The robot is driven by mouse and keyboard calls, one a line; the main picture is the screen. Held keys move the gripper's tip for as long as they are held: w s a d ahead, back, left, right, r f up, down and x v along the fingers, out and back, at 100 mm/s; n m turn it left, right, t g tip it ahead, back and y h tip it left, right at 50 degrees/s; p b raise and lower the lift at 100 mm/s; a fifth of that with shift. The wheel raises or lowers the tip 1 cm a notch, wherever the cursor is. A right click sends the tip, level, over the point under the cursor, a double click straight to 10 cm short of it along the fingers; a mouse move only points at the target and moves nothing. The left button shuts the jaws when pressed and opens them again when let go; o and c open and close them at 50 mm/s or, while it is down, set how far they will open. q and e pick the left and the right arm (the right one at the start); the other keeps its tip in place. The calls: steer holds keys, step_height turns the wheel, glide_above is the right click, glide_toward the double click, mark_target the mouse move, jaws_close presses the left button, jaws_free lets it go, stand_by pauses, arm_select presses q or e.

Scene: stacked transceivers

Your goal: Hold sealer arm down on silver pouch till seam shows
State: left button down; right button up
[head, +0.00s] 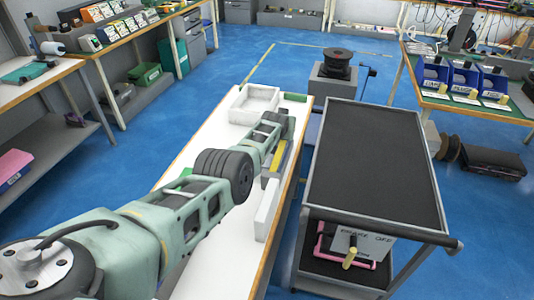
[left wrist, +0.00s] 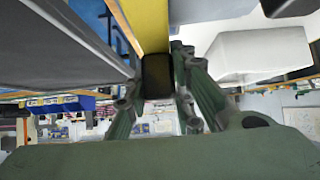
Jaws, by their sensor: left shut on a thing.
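The sealer arm shows as a yellow bar (head: 278,156) over the white bench, beside my left wrist in the head view. In the left wrist view the yellow bar (left wrist: 150,25) runs down to a dark end block (left wrist: 158,75). The green fingers of my left gripper (left wrist: 158,98) stand on either side of that block and are shut on it. In the head view my own wrist hides most of the fingers and part of the sealer. I cannot make out the silver pouch or any seam. My right gripper is not in view.
A white open tray (head: 240,115) sits at the bench's far end. A long white block (head: 267,210) stands on the bench's right side. A dark-topped cart (head: 365,160) stands close on the right, its top clear. Blue floor (head: 230,62) lies open beyond.

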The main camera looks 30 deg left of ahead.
arm_select(q)
steer(key=shift+w+a+r, duration=0.1)
steer(key=shift+w+r, duration=0.05)
steer(key=shift+r, duration=0.4)
steer(key=shift+f+p, duration=0.1)
steer(key=shift+p, duration=0.4)
steer(key=c, duration=1.4)
jaws_free()
steer(key=shift+f, duration=0.35)
steer(key=shift+c, duration=0.2)
steer(key=shift+o, duration=0.2)
steer(key=shift+f, duration=0.1)
steer(key=shift+s, duration=0.2)
steer(key=shift+d, duration=0.2)
steer(key=shift+s, duration=0.1)
